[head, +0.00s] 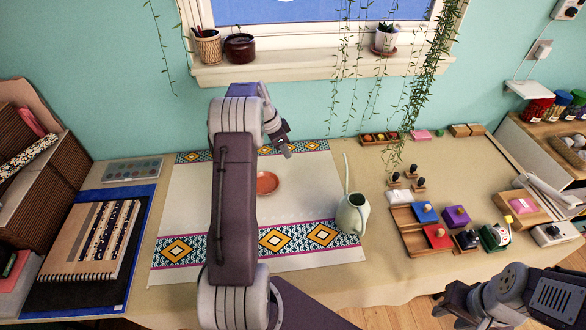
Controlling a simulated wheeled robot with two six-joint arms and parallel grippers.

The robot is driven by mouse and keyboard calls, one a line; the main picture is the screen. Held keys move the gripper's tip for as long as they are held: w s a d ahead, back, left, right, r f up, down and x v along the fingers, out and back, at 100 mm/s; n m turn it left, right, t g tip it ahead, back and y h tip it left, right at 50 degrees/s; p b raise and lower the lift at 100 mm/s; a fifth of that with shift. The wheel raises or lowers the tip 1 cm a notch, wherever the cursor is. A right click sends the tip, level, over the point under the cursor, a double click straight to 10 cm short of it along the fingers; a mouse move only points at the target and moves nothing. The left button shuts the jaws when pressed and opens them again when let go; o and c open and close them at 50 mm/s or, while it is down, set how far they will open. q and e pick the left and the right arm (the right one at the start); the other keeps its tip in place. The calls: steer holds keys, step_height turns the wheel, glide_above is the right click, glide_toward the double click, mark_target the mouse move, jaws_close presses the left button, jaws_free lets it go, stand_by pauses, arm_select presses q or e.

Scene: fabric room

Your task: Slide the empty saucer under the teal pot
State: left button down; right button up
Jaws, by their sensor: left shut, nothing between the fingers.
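A terracotta-coloured empty saucer (267,183) lies on the patterned cloth in the middle of the table. My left gripper (289,152) is shut and empty, above the cloth, beyond the saucer and slightly to its right, apart from it. No clearly teal pot shows in the head view; my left arm hides part of the cloth and sill. On the sill, a dark brown pot (240,50) stands at the left, and a pale pot (386,41) stands on a reddish saucer (384,51) at the right. My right gripper (441,308) is low at the bottom right, its opening unclear.
A pale green watering can (351,214) stands at the cloth's (190,205) right edge. Stamps and wooden trays (410,232) fill the right side. Notebooks (90,240) lie left. A pen holder (207,48) stands on the sill.

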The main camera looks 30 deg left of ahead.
mark_target(272, 179)
arm_select(q)
steer(key=shift+n, duration=0.4)
steer(key=x, duration=0.3)
steer(key=a+x, duration=0.1)
steer(key=x, duration=0.2)
steer(key=s+a+x, duration=0.1)
steer(key=x, duration=0.3)
steer(key=shift+f+b, duration=0.25)
steer(key=shift+b, duration=0.05)
steer(key=s+a, duration=0.2)
steer(key=s, duration=0.1)
steer(key=shift+r, duration=0.2)
steer(key=shift+s+a, duration=0.1)
steer(key=shift+s, duration=0.15)
steer(key=s+a, duration=0.1)
steer(key=s+a+b, duration=0.1)
steer(key=s, duration=0.1)
steer(key=shift+s+f, duration=0.1)
steer(key=shift+d, duration=0.1)
